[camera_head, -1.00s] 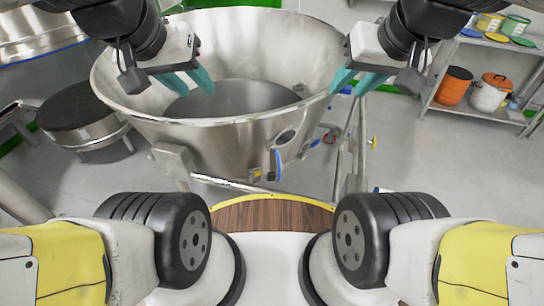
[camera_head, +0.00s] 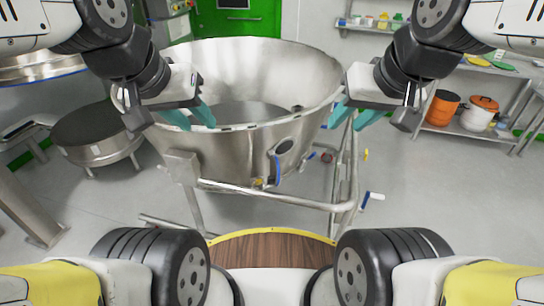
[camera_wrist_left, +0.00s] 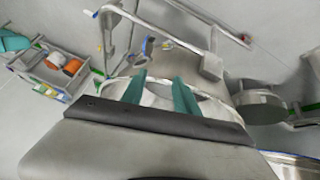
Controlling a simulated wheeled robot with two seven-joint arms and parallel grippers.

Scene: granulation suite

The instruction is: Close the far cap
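A large steel bowl (camera_head: 228,160) stands on a pipe frame (camera_head: 265,194) ahead of me. On its lower front is a round port (camera_head: 285,147) with a blue handle beside it. I cannot make out which part is the far cap. My left gripper (camera_head: 197,116) overlaps the bowl's left rim in the head view. Its teal fingers are apart and empty, as the wrist view also shows (camera_wrist_left: 160,95). My right gripper (camera_head: 350,117) is at the bowl's right rim in the picture, fingers apart and empty. I cannot tell whether either gripper touches the bowl.
A dark-topped round steel vessel (camera_head: 98,132) stands at left. A shelf (camera_head: 448,134) at right bears orange (camera_head: 443,108) and white (camera_head: 479,113) containers. A blue-handled lever (camera_head: 372,197) sticks out right of the frame. The floor at right is clear.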

